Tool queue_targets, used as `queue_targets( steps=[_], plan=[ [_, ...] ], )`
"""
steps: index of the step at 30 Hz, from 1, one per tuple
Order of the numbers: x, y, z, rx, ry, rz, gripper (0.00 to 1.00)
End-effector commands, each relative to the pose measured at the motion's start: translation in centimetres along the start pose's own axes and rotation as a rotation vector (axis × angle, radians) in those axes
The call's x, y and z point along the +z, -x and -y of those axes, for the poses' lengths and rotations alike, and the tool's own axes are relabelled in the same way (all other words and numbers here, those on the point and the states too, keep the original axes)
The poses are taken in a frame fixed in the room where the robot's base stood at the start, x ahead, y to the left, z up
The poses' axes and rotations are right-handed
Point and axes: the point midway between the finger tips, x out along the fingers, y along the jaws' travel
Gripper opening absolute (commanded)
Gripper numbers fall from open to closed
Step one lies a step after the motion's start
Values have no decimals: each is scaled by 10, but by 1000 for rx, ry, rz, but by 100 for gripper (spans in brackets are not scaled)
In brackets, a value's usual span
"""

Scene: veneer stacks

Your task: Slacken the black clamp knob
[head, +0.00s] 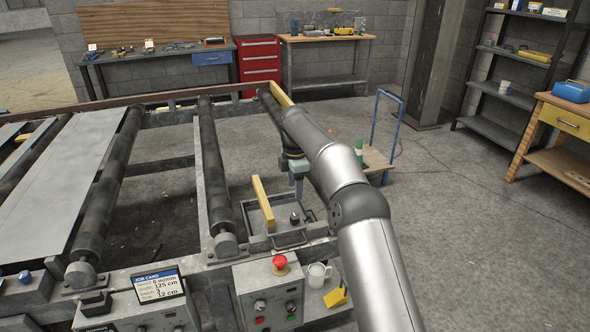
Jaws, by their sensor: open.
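A small black knob (294,217) stands upright on a grey metal fixture (316,228) at the near end of the roller frame, in the head view. It looks like the clamp knob. My arm comes in from the lower right and hides part of the floor behind, not the knob.
A control box (250,281) with a red mushroom button (280,263) stands in front of the fixture. A white mug (318,275) and a yellow object (337,297) sit to its right. Rollers (212,165) lie left. A blue-handled trolley (377,160) stands behind my arm.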

Motion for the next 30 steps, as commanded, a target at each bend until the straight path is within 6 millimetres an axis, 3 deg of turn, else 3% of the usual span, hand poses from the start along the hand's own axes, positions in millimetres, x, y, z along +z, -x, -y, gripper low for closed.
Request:
queue_targets(
  steps=[3,7,12,23,26,30],
  plan=[
    [0,28,-1,3,-1,0,52],
    [0,49,-1,2,-1,0,52],
    [0,59,0,0,1,-1,52],
    [0,61,0,1,-3,0,52],
    [0,71,6,4,-37,7,52],
    [3,100,33,15,-188,32,52]
  ],
)
